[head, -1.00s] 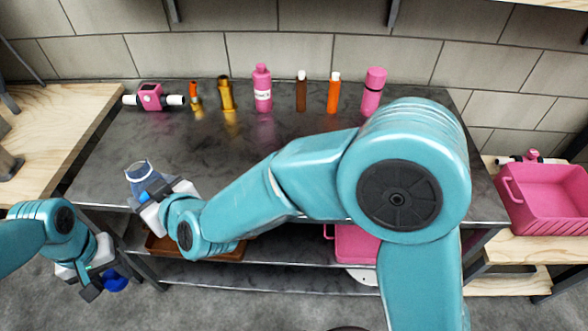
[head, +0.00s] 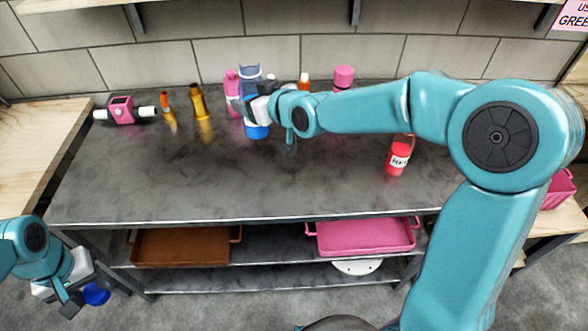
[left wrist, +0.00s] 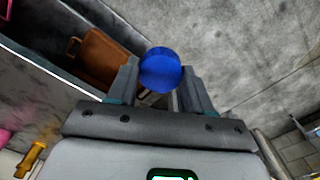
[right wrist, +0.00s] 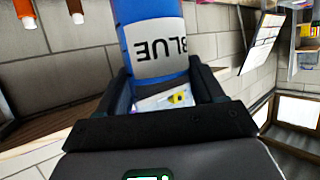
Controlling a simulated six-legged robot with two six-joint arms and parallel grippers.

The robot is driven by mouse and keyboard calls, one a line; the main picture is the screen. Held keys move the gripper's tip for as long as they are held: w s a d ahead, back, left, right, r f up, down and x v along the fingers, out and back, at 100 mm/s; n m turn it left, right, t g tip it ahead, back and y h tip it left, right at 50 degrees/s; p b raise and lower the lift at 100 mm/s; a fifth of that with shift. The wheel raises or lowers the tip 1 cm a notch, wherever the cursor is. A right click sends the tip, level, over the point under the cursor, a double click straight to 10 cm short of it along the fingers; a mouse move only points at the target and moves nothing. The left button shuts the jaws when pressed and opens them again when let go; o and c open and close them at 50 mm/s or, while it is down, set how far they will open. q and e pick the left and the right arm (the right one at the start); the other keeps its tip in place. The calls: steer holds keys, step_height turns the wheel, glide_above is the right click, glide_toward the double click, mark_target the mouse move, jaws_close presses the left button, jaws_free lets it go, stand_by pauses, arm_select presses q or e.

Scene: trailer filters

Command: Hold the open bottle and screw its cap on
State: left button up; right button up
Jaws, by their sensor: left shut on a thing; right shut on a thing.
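A blue bottle (head: 256,130) with a white label is in my right gripper (head: 258,106), over the back of the dark table in the head view. Its grey-blue top (head: 249,72) points up and shows no blue cap. In the right wrist view, the bottle (right wrist: 155,45) reads "BLUE" and sits between the fingers (right wrist: 160,85). I cannot tell whether its base touches the table. My left gripper (head: 82,292) is shut on a round blue cap (head: 97,294), low in front of the table's left side. The cap (left wrist: 160,69) also shows between the fingertips in the left wrist view.
Amber, pink and orange bottles stand along the back of the table (head: 190,180), partly behind my right gripper. A pink valve (head: 123,110) lies back left. Brown (head: 182,247) and pink (head: 366,236) trays sit below. The front tabletop is clear.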

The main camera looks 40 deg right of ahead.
arm_select(q)
steer(key=shift+r+p, duration=0.3)
steer(key=shift+r, duration=0.15)
arm_select(e)
steer(key=s+d+m+h, duration=0.2)
steer(key=d, duration=0.7)
steer(key=shift+d+r+h, duration=0.15)
steer(key=shift+r+h, duration=0.15)
steer(key=shift+f, duration=0.1)
arm_select(q)
steer(key=shift+r+p, duration=0.55)
arm_select(e)
step_height(320, 180, down, 16)
arm_select(q)
steer(key=shift+r, duration=0.15)
arm_select(e)
steer(key=shift+w+f, duration=0.1)
steer(key=shift+f, duration=1.9)
steer(key=shift+r, duration=0.1)
